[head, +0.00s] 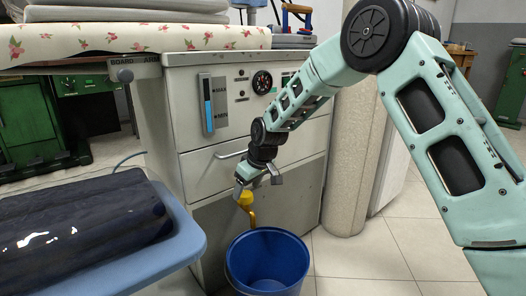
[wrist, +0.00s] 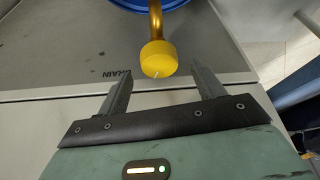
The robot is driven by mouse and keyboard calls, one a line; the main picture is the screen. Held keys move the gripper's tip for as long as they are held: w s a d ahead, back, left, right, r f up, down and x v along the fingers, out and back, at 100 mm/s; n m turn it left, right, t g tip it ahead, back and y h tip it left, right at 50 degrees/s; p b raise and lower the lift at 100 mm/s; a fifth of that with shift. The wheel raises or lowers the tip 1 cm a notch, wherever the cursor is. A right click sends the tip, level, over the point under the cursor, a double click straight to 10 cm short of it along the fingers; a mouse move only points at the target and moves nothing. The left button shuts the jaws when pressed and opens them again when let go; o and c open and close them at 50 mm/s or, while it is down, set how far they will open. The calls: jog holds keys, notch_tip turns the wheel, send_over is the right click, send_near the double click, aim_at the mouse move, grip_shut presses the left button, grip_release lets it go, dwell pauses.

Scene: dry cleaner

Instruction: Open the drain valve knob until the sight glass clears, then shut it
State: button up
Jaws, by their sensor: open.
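The yellow drain valve knob (head: 245,198) is on the lower front of the grey cabinet, with a brass-coloured spout (head: 252,217) below it. In the wrist view the knob (wrist: 158,60) has a small pale mark and lies just beyond my fingertips, about midway between them. My gripper (head: 258,184) is open and empty, just above the knob in the head view; it also shows in the wrist view (wrist: 160,75). The sight glass (head: 207,104) appears to be the upright gauge on the cabinet front, with a blue column filling most of it.
A blue bucket (head: 268,262) stands on the floor under the spout. A drawer handle (head: 230,154) sticks out above my gripper. A blue-edged table (head: 188,240) with dark folded cloth (head: 80,225) is at left. A beige column (head: 352,160) stands right of the cabinet.

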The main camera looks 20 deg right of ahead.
jog(key=p+v, duration=0.6)
jog(key=v, duration=0.9)
jog(key=shift+p, duration=0.4)
jog(key=shift+d, duration=0.15)
